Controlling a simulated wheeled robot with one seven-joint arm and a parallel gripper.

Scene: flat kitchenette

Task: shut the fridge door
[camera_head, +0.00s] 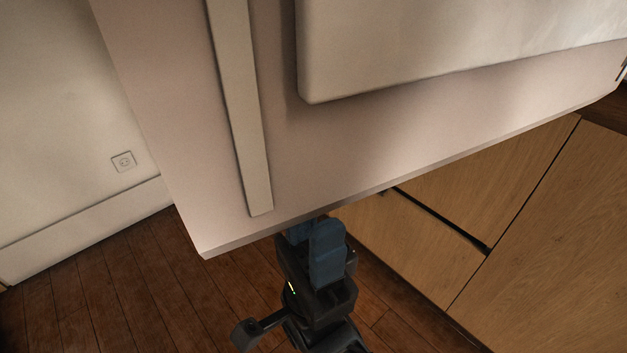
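The fridge door (190,130) is a large pale panel that fills the upper middle of the head view and stands open, out from the wood fronts. A long light strip runs down its left part, and a thicker white block sits on its upper right. My gripper (316,248), dark with blue fingers, is at the door's lower edge, left of the middle. The door's edge hides part of the finger ends, and I cannot tell if they touch it. The gap between the fingers is not clear. The fridge's inside is not in view.
Wood cabinet fronts (540,220) with a dark slot handle (437,217) stand at the right, beyond the door's lower edge. A pale wall with a socket (123,161) is at the left. Dark wood floor (130,285) is bare at lower left.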

